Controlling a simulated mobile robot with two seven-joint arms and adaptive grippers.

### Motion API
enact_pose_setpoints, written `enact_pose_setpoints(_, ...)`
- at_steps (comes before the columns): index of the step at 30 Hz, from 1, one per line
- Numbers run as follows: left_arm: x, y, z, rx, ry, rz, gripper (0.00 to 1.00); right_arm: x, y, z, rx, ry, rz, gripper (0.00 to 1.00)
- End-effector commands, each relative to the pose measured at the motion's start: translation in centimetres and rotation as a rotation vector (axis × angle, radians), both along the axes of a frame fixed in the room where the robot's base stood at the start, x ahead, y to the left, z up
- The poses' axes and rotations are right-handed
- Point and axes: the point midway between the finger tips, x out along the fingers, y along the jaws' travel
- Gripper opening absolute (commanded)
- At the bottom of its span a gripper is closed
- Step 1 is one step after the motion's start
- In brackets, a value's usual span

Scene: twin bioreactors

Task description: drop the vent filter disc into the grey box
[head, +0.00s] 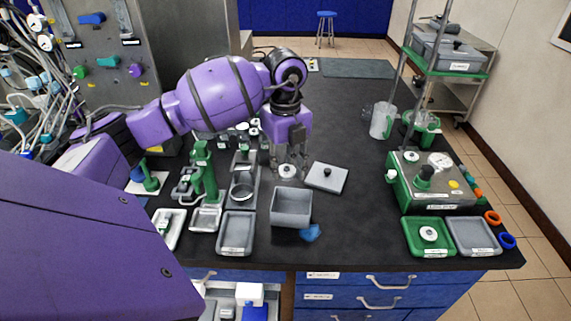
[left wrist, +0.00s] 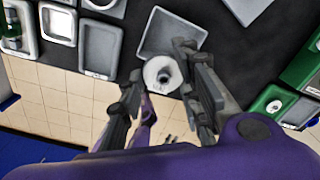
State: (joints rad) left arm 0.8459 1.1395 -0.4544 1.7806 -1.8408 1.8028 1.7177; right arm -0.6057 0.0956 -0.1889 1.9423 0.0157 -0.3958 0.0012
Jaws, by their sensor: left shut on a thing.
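The vent filter disc, white with a grey hub (head: 287,171), is in my left gripper (head: 288,164), which is shut on it and points down above the bench. The disc also shows between the fingertips in the left wrist view (left wrist: 158,72). The open grey box (head: 291,207) stands on the bench just in front of the gripper, nearer the bench's front edge. The disc is behind the box in the head view, not over its opening. My right gripper is not in view.
A grey lid with a dark knob (head: 327,178) lies right of the gripper. A blue crumpled piece (head: 310,232) touches the box's front right. A grey tray (head: 235,233) is left of it. A green tray (head: 428,236) with another white disc is at right. The mid-right bench is clear.

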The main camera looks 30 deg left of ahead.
Motion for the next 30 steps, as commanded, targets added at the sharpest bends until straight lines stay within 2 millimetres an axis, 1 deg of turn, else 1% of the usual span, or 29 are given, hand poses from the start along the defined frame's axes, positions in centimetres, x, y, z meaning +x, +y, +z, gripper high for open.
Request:
enact_pose_setpoints(1,-0.1,0.0,-0.6,0.000,0.004,0.000,0.17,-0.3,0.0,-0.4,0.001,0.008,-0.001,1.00)
enact_pose_setpoints(5,-0.1,0.0,-1.9,0.000,0.007,-0.002,0.17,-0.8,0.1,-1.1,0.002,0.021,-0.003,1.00)
enact_pose_setpoints(9,-0.1,0.0,-3.7,0.000,0.008,-0.004,0.17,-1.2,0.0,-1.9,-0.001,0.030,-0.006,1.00)
enact_pose_setpoints(12,-0.1,-0.1,-4.9,0.000,0.009,-0.005,0.17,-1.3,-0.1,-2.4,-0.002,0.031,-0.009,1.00)
enact_pose_setpoints(15,-0.1,0.0,-5.7,0.001,0.005,-0.004,0.17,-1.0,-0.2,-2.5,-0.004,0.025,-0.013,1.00)
enact_pose_setpoints(21,0.0,0.0,-5.8,0.000,-0.001,-0.004,0.17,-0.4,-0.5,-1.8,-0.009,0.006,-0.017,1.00)
enact_pose_setpoints(25,0.0,0.0,-5.7,0.000,-0.001,-0.004,0.17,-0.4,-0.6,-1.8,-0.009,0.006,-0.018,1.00)
enact_pose_setpoints(26,0.0,0.0,-5.7,0.000,-0.001,-0.005,0.34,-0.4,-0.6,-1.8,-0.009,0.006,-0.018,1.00)
enact_pose_setpoints(30,0.0,0.0,-5.7,0.000,-0.001,-0.005,0.53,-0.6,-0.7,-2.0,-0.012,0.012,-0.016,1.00)
